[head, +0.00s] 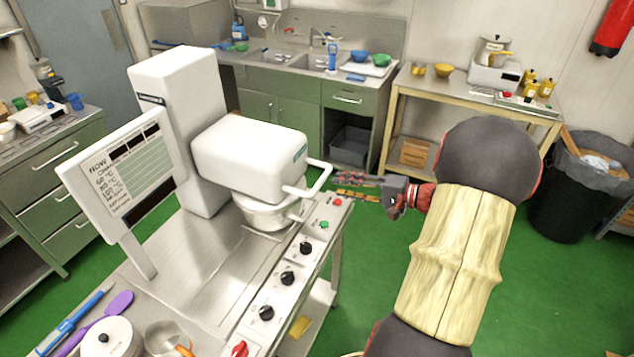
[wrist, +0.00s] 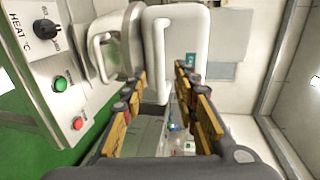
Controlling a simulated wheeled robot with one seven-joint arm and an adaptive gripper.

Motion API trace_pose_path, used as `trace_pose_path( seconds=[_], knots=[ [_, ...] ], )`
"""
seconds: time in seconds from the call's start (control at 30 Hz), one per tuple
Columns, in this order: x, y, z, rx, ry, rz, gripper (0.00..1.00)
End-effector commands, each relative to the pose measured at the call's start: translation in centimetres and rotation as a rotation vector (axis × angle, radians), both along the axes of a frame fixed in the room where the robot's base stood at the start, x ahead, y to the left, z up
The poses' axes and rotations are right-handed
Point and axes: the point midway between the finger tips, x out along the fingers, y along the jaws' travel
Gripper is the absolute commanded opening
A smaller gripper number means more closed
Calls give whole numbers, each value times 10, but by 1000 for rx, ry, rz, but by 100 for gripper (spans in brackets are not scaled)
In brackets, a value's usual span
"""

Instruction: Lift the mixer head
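The mixer head (head: 252,152) is a white rounded block on a tall white column (head: 185,120). In the wrist view my gripper (wrist: 160,82) is open, and the head's handle (wrist: 158,55) shows straight ahead between the fingertips. I cannot tell whether the fingers touch it. The mixer head (wrist: 190,40) fills the area behind the handle.
A control panel with black knobs (head: 287,278) and a green button (head: 324,225) runs along the machine's front edge. A sign board (head: 125,170) stands at left. A side table (head: 460,95) and black bin (head: 575,195) are behind. Green floor (head: 380,270) is clear at right.

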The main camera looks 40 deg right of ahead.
Motion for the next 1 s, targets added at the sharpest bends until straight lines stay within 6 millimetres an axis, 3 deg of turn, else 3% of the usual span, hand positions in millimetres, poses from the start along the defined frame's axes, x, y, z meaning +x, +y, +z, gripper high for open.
trace_pose_path(
  seconds=[0.6,1.0],
  knots=[
    [66,28,-16,-13,-1,7,30],
    [70,30,-16,-13,-1,5,27]
  ],
)
